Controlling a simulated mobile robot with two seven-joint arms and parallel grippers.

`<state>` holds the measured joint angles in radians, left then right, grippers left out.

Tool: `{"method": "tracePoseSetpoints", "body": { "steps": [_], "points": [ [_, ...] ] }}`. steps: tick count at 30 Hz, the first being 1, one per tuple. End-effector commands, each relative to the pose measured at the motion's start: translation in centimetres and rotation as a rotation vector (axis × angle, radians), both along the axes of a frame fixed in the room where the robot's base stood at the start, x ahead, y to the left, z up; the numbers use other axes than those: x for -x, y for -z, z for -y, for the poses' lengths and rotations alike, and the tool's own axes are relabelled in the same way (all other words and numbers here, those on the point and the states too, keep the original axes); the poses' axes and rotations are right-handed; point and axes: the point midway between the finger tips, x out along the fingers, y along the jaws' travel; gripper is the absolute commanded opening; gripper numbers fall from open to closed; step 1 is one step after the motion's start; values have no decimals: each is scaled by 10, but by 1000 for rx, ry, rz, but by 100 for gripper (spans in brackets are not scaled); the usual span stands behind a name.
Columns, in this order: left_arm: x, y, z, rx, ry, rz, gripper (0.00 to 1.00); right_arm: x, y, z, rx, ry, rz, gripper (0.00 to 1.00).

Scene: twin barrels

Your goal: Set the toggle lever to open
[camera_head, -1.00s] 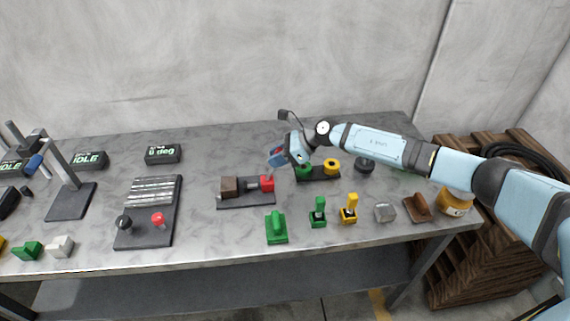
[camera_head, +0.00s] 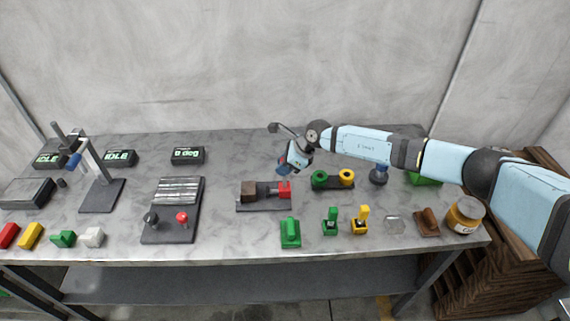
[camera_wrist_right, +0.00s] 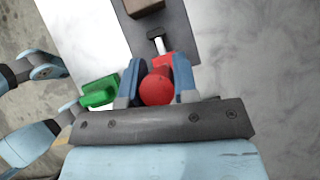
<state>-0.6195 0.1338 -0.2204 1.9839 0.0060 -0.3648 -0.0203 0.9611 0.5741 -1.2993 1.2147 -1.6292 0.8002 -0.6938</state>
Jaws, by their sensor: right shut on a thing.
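A fixture on a dark base plate (camera_head: 264,208) stands mid-table, with a brown block (camera_head: 249,191), a metal rod and a red block (camera_head: 285,189). I take its red-ended part to be the toggle lever; no label shows. My right gripper (camera_head: 284,170) is just above the red block. In the right wrist view my right gripper (camera_wrist_right: 157,82) has its blue fingers shut on a round red knob (camera_wrist_right: 157,90). The rod and base plate show beyond it. The knob's stem is hidden. My left gripper is not in view.
A plate with green and yellow rings (camera_head: 333,181) stands close right of the fixture. A green piece (camera_head: 290,234) and several small parts line the front edge. A panel with red and black knobs (camera_head: 172,212) is to the left. Bare tabletop lies behind the fixture.

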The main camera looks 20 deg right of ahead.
Motion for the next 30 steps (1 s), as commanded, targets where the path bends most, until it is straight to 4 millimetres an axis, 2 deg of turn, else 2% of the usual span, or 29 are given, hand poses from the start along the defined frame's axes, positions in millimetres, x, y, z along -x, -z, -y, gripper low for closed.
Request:
{"method": "tracePoseSetpoints", "body": {
  "steps": [5,6,9,20,23,30],
  "points": [
    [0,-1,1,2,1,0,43,0,0,0,1,-2,2,0],
    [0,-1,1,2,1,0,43,0,0,0,0,-2,2,30],
    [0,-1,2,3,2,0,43,0,0,0,0,-2,2,53],
    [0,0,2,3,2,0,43,1,-4,3,0,0,2,53],
    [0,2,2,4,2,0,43,3,-13,10,-1,0,3,53],
    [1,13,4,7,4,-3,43,17,-55,38,0,0,4,53]
  ]
}}
